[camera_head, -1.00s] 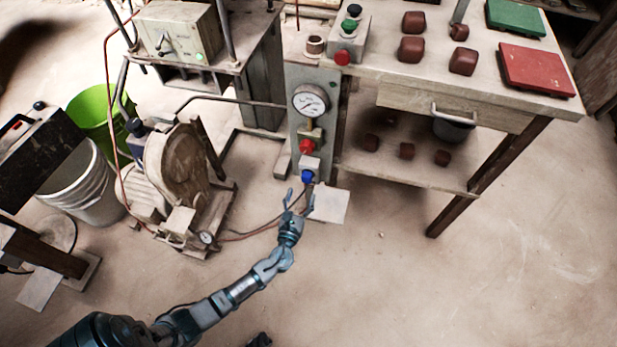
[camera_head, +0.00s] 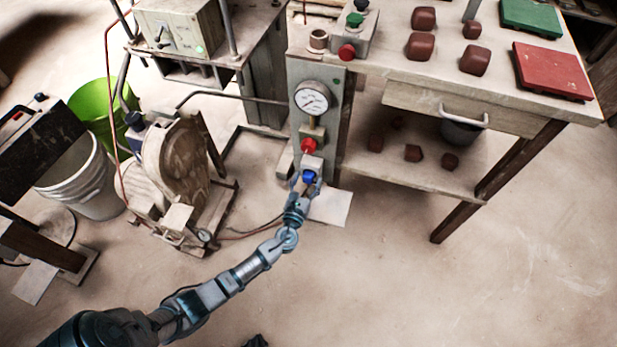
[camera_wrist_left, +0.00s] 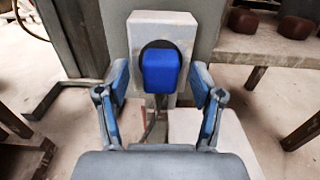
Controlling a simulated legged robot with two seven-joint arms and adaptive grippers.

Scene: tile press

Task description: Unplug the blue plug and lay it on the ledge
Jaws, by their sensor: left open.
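The blue plug (camera_head: 309,177) sits in a pale socket box (camera_head: 313,162) low on the grey upright panel, below a red knob (camera_head: 308,146). In the left wrist view the blue plug (camera_wrist_left: 161,71) is centred in a dark round opening of the socket box (camera_wrist_left: 163,25). My left gripper (camera_head: 304,185) is open, with one finger on each side of the plug. In the wrist view the left gripper (camera_wrist_left: 161,88) shows gaps between both fingers and the plug. My right gripper is not in view. I cannot tell which surface is the ledge.
A pressure gauge (camera_head: 311,98) is above the red knob. A workbench (camera_head: 400,72) with a drawer and lower shelf stands to the right. A wheeled machine (camera_head: 172,165) and buckets (camera_head: 80,180) stand left. The floor at front right is clear.

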